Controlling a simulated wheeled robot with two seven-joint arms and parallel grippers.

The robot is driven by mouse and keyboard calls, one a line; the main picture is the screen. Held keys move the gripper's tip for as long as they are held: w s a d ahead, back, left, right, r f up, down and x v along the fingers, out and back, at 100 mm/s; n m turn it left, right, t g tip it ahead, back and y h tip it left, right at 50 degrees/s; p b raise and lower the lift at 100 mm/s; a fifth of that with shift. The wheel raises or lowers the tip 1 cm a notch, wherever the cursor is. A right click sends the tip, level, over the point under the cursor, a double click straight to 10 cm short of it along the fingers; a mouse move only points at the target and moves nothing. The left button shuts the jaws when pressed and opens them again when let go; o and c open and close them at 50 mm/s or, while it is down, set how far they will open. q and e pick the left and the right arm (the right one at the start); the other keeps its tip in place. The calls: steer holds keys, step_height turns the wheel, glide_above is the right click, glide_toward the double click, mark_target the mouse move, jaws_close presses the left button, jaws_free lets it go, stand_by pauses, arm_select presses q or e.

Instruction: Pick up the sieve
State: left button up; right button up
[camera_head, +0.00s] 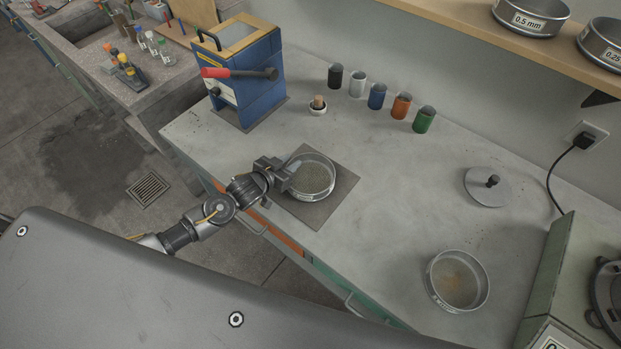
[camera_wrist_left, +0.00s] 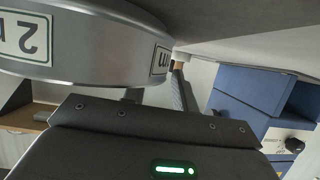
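The sieve (camera_head: 314,176) is a round metal pan with a grey-green mesh or contents. It appears to sit level on a dark square mat (camera_head: 338,191) on the bench. My left gripper (camera_head: 286,171) is at its left rim, with its fingertips at or against the wall. In the left wrist view the sieve's metal wall (camera_wrist_left: 105,62) is close above the gripper body, with a label partly reading "2 m". The fingertips are mostly hidden, so I cannot tell whether they close on the rim. My right gripper is not in view.
A blue box device (camera_head: 262,95) with a red-handled lever stands behind left. Several small coloured jars (camera_head: 376,97) line the back. A lid (camera_head: 487,187) and another sieve pan (camera_head: 458,281) lie to the right. A green-grey machine (camera_head: 572,275) stands at far right. The middle bench is clear.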

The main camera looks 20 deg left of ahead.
arm_select(q)
jaws_close()
steer(key=shift+r, duration=0.15)
